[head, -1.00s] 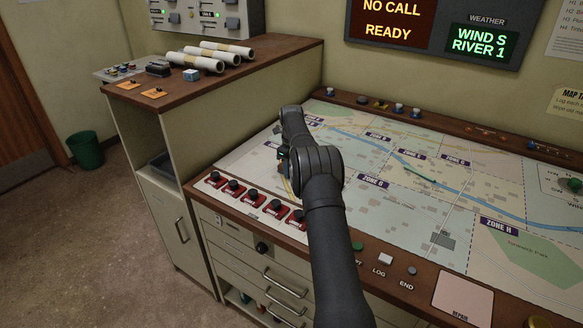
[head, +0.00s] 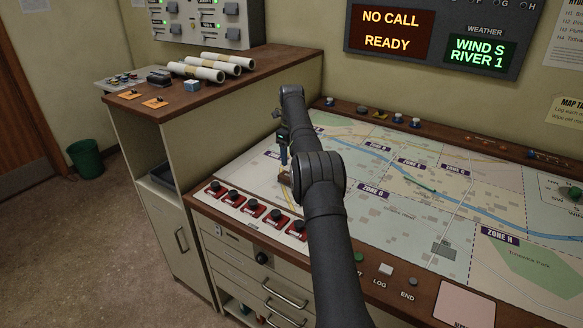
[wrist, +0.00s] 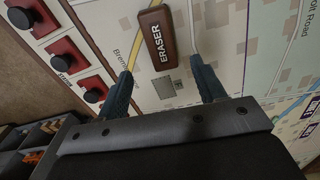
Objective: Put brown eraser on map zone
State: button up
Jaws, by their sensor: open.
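The brown eraser (wrist: 158,38), with white lettering, lies on the pale map (wrist: 220,45) in the wrist view. In the head view a bit of brown at the eraser's place (head: 285,178) shows beside my arm at the map's left side. My gripper (wrist: 162,66) is open, one blue-grey finger to each side of the eraser's near end, with gaps between. In the head view my gripper (head: 283,160) points down over the map's left part. The map (head: 400,215) has labelled zones; my arm hides part of it.
A row of black knobs on red plates (head: 255,209) runs along the map's left front edge. Buttons (head: 386,269) line the front rail. A taller cabinet (head: 270,70) with paper rolls (head: 220,65) stands at the left. The map's middle and right are clear.

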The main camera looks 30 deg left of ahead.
aim_at(284, 178)
jog(key=shift+r, duration=1)
jog(key=shift+f, duration=0.1)
notch_tip(284, 178, down, 12)
jog(key=shift+f, duration=0.25)
jog(key=shift+r, duration=2)
jog(key=shift+f, duration=0.1)
